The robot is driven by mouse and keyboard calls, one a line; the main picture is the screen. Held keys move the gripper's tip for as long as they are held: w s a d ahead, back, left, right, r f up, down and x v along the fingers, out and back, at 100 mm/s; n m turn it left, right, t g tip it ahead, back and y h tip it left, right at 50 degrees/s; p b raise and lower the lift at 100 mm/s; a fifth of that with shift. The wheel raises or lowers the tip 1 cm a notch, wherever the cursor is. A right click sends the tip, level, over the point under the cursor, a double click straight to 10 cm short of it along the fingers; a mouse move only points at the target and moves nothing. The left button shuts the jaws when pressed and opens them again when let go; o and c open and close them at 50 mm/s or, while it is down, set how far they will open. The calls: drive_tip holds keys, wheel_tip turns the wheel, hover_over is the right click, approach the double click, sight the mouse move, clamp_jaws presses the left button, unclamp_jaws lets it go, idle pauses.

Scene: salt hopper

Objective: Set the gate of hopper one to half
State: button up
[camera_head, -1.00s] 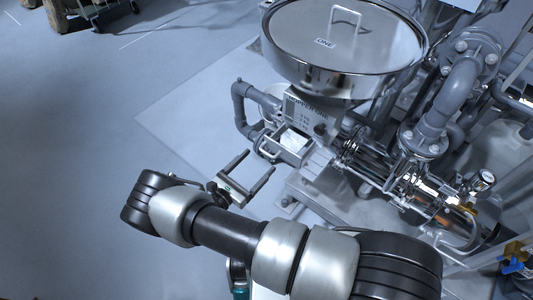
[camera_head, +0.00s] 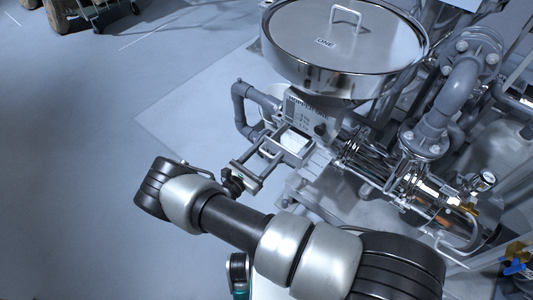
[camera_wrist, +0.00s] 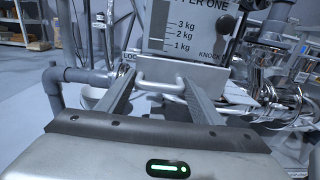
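Hopper one (camera_head: 325,75) is a round steel vessel with a lid marked ONE. Under it is a front panel with text (camera_head: 305,117), which in the wrist view reads 1, 2 and 3 kg (camera_wrist: 188,32). Below the panel the gate (camera_head: 293,143) sticks out as a light drawer-like slide with a U-shaped handle (camera_wrist: 160,86) at its front. My gripper (camera_head: 271,150) is at the handle with its fingers apart. In the wrist view my gripper (camera_wrist: 157,80) has one finger on each side of the handle. Whether either finger touches it I cannot tell.
A grey bent pipe (camera_head: 240,105) runs just left of the gate. Pipes and a steel cylinder with a gauge (camera_head: 487,180) crowd the right. Open floor (camera_head: 90,130) lies to the left. A cart (camera_head: 95,10) stands at the far top left.

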sight(273, 147)
drive_tip(key=shift+c, duration=1.4)
drive_tip(key=b+x, duration=0.1)
drive_tip(key=x, duration=0.3)
drive_tip(key=shift+d, duration=0.1)
drive_tip(key=o, duration=1.5)
drive_tip(key=shift+s, duration=0.1)
drive_tip(key=p+v, duration=0.1)
drive_tip(key=v, duration=1.6)
drive_tip(key=shift+a, duration=0.2)
drive_tip(key=shift+s, duration=0.1)
